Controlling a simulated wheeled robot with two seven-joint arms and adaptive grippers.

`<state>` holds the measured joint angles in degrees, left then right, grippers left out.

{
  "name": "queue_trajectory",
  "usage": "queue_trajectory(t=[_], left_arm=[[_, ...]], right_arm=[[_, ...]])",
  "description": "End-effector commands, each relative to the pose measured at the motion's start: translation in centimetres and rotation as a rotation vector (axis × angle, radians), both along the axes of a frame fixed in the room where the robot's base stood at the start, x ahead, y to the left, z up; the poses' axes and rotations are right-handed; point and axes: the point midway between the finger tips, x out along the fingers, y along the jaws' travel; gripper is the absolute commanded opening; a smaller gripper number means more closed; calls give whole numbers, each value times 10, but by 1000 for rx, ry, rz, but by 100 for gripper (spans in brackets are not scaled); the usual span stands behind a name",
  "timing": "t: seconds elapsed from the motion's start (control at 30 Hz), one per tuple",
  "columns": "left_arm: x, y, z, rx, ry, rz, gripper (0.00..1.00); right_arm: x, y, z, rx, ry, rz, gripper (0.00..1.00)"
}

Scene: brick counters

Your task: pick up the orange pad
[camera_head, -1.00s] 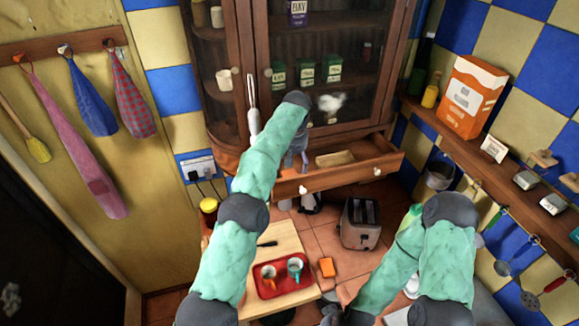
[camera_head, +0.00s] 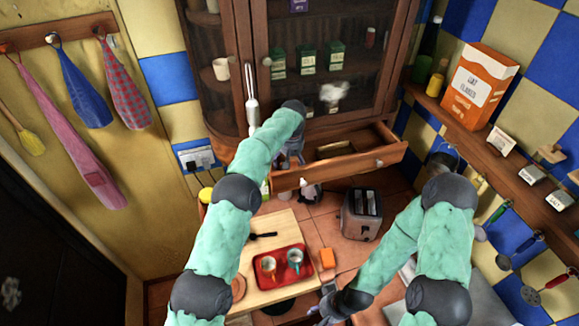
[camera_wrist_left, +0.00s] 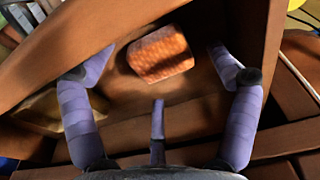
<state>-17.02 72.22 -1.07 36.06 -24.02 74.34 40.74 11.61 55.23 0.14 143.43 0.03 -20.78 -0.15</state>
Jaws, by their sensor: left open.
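In the left wrist view an orange pad (camera_wrist_left: 160,54) with a rough, speckled face lies inside the open wooden drawer (camera_wrist_left: 95,68). My left gripper (camera_wrist_left: 158,62) is open above it, with its purple fingers spread to the pad's left and right and nothing between them held. In the head view my left gripper (camera_head: 290,158) is over the left part of the drawer (camera_head: 335,170), and the arm hides the pad there. My right gripper (camera_head: 328,303) is low in the picture; its fingers are too unclear to read.
A separate small orange block (camera_head: 327,258) lies beside the red tray (camera_head: 283,279) with two cups. A toaster (camera_head: 361,214) stands right of the cutting board (camera_head: 262,222). The glass-fronted cabinet (camera_head: 320,75) rises behind the drawer. The drawer's walls surround my left fingers.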

Motion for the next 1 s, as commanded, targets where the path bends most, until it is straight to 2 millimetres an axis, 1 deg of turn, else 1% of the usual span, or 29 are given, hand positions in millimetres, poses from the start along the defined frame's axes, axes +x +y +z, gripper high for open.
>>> queue_trajectory(t=[0.03, 0.2, 0.47, 0.5, 0.57, 0.6, 0.63, 0.67, 1.0], left_arm=[[0, 1, -4, 1, 1, 0, 88], [2, 2, -21, 0, -1, 0, 88], [2, 2, -24, 0, -2, 0, 88], [3, 2, -23, 0, -2, 0, 77], [3, 1, -23, 0, -2, 0, 60], [3, 1, -23, 0, -2, 0, 49], [3, 1, -23, 0, -2, 0, 40], [3, 1, -23, 0, -2, 0, 36], [2, 1, -24, -1, -1, 0, 35]], right_arm=[[0, 0, 6, 0, 0, 0, 48], [0, 0, 10, 0, 0, 0, 48], [0, 0, 10, 0, 0, 0, 48], [0, 0, 9, 0, 0, 0, 48], [0, 0, 9, 0, 0, 0, 48], [0, 0, 10, 0, 0, 0, 48], [0, 0, 10, 0, 0, 0, 48], [0, 0, 10, 0, 0, 0, 48], [0, 0, 9, 0, 0, 0, 48]])
